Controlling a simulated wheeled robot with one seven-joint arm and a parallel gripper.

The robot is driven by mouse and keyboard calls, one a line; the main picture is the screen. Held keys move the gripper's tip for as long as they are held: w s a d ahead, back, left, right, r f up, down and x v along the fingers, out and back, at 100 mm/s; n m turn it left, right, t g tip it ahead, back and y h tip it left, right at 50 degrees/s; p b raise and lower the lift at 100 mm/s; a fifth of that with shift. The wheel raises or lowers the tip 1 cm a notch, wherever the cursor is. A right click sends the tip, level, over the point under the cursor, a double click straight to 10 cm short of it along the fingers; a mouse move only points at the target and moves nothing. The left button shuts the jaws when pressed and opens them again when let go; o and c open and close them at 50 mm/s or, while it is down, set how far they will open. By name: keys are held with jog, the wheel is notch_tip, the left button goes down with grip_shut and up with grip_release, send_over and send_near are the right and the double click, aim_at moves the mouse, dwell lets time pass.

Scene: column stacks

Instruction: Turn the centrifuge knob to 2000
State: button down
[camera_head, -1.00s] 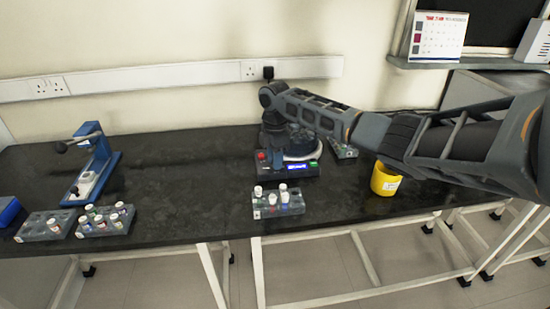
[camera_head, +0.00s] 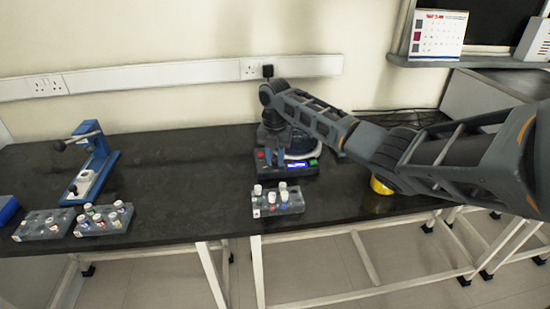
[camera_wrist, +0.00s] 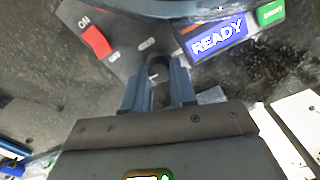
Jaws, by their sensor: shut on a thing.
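The centrifuge (camera_head: 302,167) stands on the black bench, with a dark base and a rounded bowl partly hidden behind my arm. In the wrist view its front panel (camera_wrist: 122,62) shows a red switch (camera_wrist: 97,41) marked ON, a blue display (camera_wrist: 217,37) reading READY and a green button (camera_wrist: 270,13). The small dark knob (camera_wrist: 158,64) sits between the switch and the display. My gripper (camera_wrist: 158,78) is shut on the knob, one blue finger on each side. In the head view my gripper (camera_head: 274,158) is at the panel. The knob's setting is not readable.
A rack (camera_head: 278,209) with several capped tubes stands just in front of the centrifuge. A yellow container (camera_head: 380,187) is partly behind my arm at right. More tube racks (camera_head: 103,227) and a blue device (camera_head: 95,160) stand at left. The bench between is clear.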

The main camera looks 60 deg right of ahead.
aim_at(275, 161)
jog(key=shift+n, duration=0.6)
jog(key=c, duration=0.9)
grip_release()
jog(key=shift+r+b, duration=0.45)
jog(key=shift+r, duration=3.5)
